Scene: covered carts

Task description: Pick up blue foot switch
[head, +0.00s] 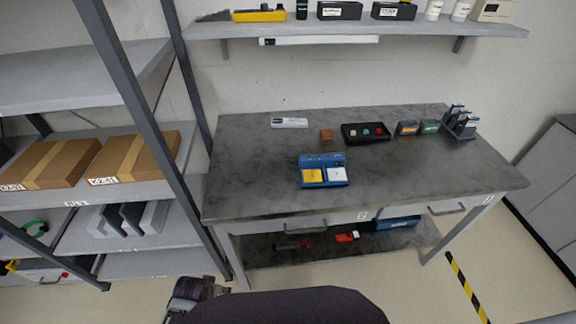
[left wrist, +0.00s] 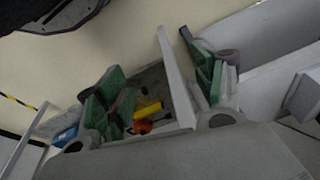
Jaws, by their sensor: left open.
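I cannot tell for sure which thing is the blue foot switch. A blue box-like thing (head: 397,223) lies on the lower shelf under the workbench, at its right part and partly hidden by the tabletop. A blue thing (left wrist: 66,136) also shows at the left in the left wrist view. On the tabletop stands a blue unit (head: 323,160) with a yellow and a white square. My left gripper (left wrist: 162,88) is open, its green-padded fingers wide apart with nothing held. In the head view, only a dark part of my left arm shows at the bottom. My right gripper is out of view.
The grey workbench (head: 260,180) also carries a black tray (head: 345,133) and small boxes. Red things (head: 346,237) lie on its lower shelf (head: 270,255). A shelving rack (head: 140,138) with cardboard boxes stands left. Open floor lies right, with a striped line (head: 466,285).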

